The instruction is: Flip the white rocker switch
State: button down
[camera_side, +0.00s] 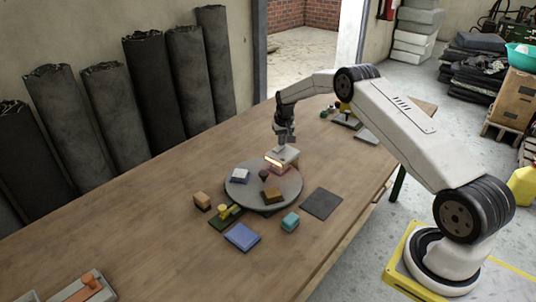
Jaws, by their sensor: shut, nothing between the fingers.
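A pale box (286,155) with a glowing orange-pink strip on its near side sits at the back edge of the round grey disc. It may be the white rocker switch, but its top is too small and partly covered to tell. My gripper (282,142) points down just above this box, its fingers shut and empty. I cannot tell whether the fingertips touch it. A small white block (240,175) on a dark base lies on the left of the disc.
The grey disc (262,202) also carries a dark knob (264,175) and a brown block (271,196).

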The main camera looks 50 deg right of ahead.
jog(key=shift+f, duration=0.2)
jog(key=shift+r, duration=3.55)
